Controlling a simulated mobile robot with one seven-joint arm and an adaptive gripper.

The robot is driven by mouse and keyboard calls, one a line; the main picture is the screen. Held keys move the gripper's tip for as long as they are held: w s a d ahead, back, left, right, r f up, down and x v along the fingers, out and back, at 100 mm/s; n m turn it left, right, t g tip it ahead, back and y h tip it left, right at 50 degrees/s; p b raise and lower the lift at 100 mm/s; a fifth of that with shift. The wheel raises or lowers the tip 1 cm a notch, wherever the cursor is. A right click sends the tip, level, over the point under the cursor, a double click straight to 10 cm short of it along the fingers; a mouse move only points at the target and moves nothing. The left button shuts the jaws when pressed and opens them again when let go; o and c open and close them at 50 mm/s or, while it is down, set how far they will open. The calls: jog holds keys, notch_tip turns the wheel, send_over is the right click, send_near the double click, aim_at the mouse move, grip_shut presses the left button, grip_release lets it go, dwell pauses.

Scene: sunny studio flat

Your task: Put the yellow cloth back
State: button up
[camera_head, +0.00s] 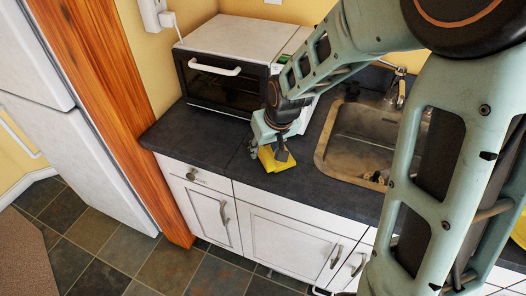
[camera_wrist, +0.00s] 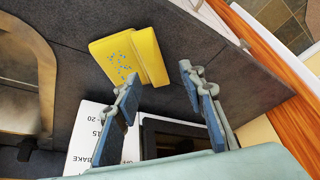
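The yellow cloth (camera_head: 272,162) lies folded on the dark countertop near its front edge, between the toaster oven and the sink. In the wrist view the cloth (camera_wrist: 128,58) shows a patch of small blue marks on its top. My gripper (camera_head: 279,147) points down over the cloth and hides part of it in the head view. In the wrist view my gripper (camera_wrist: 160,77) is open, with a clear gap between its blue-padded fingers. The cloth shows beyond the fingertips, mostly toward the left finger, and nothing is between the pads.
A toaster oven (camera_head: 222,68) stands behind and left of the cloth. The sink basin (camera_head: 358,140) with a tap (camera_head: 397,90) is to the right. The countertop (camera_head: 190,136) is bare left of the cloth. White cabinets (camera_head: 283,240) are below, and a wooden panel (camera_head: 110,100) is at left.

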jog(key=v, duration=0.7)
jog(key=shift+r, duration=0.4)
jog(key=shift+s, duration=0.1)
